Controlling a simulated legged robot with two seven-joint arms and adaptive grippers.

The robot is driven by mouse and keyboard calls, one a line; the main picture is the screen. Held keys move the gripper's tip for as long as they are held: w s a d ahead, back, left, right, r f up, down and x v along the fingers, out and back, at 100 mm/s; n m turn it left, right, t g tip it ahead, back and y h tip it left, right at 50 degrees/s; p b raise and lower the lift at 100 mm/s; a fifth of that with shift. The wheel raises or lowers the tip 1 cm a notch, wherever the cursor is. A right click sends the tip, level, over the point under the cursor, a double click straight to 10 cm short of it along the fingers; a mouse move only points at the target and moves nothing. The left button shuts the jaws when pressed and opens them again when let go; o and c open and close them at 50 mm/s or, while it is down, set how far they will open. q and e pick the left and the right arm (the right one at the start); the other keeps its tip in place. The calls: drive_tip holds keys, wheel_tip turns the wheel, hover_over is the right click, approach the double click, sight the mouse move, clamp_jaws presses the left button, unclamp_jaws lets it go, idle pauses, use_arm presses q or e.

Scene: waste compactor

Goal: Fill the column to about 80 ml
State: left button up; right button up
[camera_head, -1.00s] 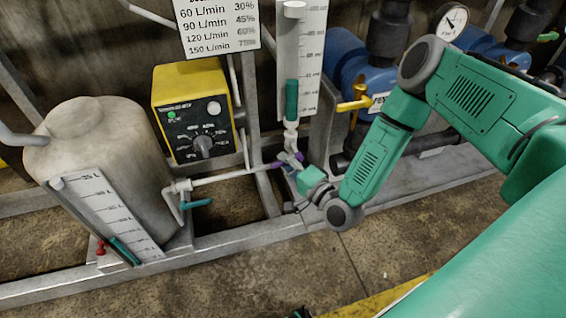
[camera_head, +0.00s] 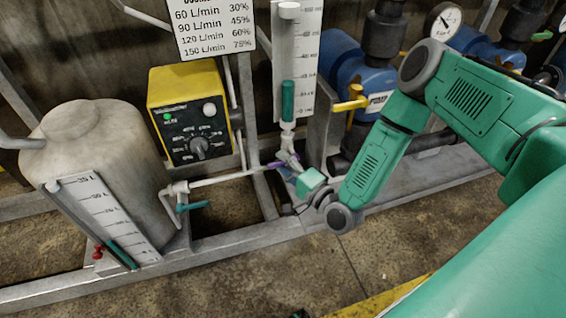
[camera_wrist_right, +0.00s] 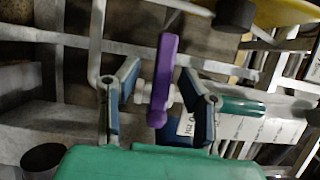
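The column (camera_head: 287,55) is a clear upright tube on a white scale board, back centre in the head view. A teal fill (camera_head: 287,100) stands in its lower part; the scale numbers are too small to read surely. The column's teal part also shows sideways in the right wrist view (camera_wrist_right: 242,106). A purple valve handle (camera_wrist_right: 162,85) stands between the fingers of my right gripper (camera_wrist_right: 160,72), with gaps on both sides. In the head view my right gripper (camera_head: 288,160) is just below the column and partly hides the valve. My left gripper is not in view.
A yellow control box (camera_head: 190,115) with a dial and lit green lamp stands left of the column. A beige tank (camera_head: 95,145) with a level gauge is at far left. Blue pumps (camera_head: 345,80) are behind my right arm. White pipes and grey frame rails surround the valve.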

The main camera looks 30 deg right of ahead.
drive_tip(key=s+d, duration=0.2)
drive_tip(key=s, duration=0.9)
drive_tip(key=shift+s, duration=0.35)
drive_tip(key=shift+f, duration=0.1)
idle(0.4)
